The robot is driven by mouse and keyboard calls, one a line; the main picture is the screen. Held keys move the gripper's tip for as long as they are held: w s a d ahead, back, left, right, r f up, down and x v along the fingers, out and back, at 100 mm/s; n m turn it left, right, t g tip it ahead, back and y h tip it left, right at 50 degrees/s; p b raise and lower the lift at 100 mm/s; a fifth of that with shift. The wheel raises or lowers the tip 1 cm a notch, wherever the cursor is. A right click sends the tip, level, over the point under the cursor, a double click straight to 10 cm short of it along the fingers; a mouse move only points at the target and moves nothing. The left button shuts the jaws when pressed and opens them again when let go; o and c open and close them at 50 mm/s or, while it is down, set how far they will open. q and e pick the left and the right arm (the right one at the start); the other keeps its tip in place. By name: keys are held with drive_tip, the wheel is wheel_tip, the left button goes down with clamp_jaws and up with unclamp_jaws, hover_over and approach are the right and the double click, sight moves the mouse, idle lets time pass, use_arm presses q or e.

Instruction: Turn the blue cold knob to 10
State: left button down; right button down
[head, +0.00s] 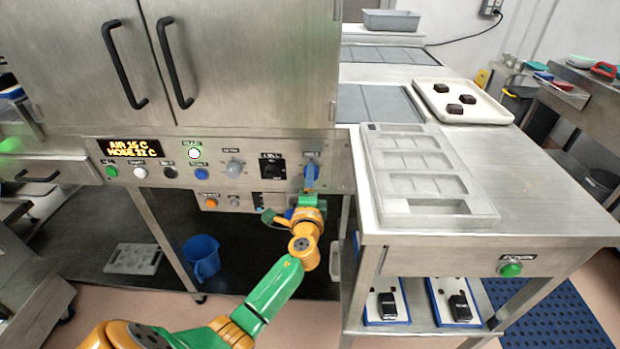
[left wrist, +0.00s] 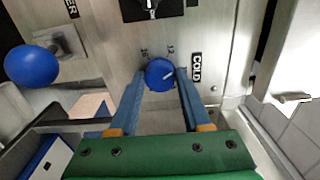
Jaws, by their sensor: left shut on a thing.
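The blue cold knob (left wrist: 160,74) sits on the steel panel beside a "COLD" label (left wrist: 195,67). Small numbers stand around it, one looking like 12; the other is hard to read. Its white mark points to the right and slightly up in the left wrist view. My left gripper (left wrist: 160,80) is shut on the knob, one blue finger on each side. In the head view my left gripper (head: 311,182) reaches up to the panel's right end and partly covers the knob (head: 312,160). My right gripper is not in view.
A black rotary switch (head: 272,167) is left of the knob, with several buttons further left. An amber display (head: 134,148) shows air and hose temperatures. A steel table with a mould tray (head: 455,222) stands close on the right. A blue jug (head: 203,258) is below.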

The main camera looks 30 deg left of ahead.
use_arm(q)
drive_tip(key=m+p, duration=0.1)
drive_tip(key=m, duration=0.4)
drive_tip(key=shift+m, duration=0.4)
idle(0.4)
drive_tip(key=shift+c, duration=1.8)
unclamp_jaws()
drive_tip(key=shift+s, duration=0.1)
drive_tip(key=v, duration=0.7)
